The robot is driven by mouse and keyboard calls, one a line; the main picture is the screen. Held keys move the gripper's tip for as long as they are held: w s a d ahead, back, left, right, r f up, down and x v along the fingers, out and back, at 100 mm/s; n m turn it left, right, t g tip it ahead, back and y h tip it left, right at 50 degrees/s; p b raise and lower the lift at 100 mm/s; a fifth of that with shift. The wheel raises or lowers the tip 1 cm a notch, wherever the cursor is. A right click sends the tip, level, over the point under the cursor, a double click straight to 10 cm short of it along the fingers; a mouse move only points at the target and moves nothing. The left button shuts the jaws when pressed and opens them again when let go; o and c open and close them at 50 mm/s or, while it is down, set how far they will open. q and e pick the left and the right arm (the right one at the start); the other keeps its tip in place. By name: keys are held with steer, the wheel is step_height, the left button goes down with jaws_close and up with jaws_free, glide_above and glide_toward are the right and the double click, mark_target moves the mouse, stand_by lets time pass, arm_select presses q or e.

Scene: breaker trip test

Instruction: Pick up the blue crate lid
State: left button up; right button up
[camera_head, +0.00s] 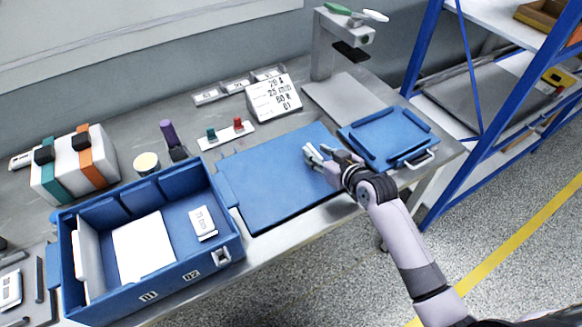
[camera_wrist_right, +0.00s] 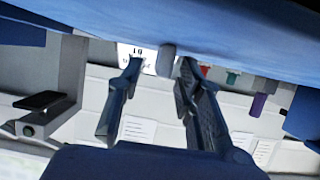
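The blue crate lid (camera_head: 262,190) looks like the large flat blue panel in the middle of the bench, right of the open blue crate (camera_head: 190,268). My right gripper (camera_head: 320,156) is over its right part in the head view. In the right wrist view the blue panel (camera_wrist_right: 235,40) fills the top, and a short grey-blue knob (camera_wrist_right: 166,58) sticks out from it. The fingers of my right gripper (camera_wrist_right: 160,68) are spread apart, with the knob between their tips in the picture. I cannot tell whether they touch it. My left gripper is not in view.
A smaller blue tray (camera_head: 385,138) with a handle lies just right of my gripper. Behind the panel stand a white number sign (camera_head: 273,98), a switch strip (camera_head: 226,135) and a grey press (camera_head: 325,55). A blue-framed rack (camera_head: 425,45) stands at right.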

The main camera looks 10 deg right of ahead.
steer(key=shift+w+a+f, duration=0.15)
steer(key=shift+w, duration=0.2)
jaws_close()
stand_by(0.5)
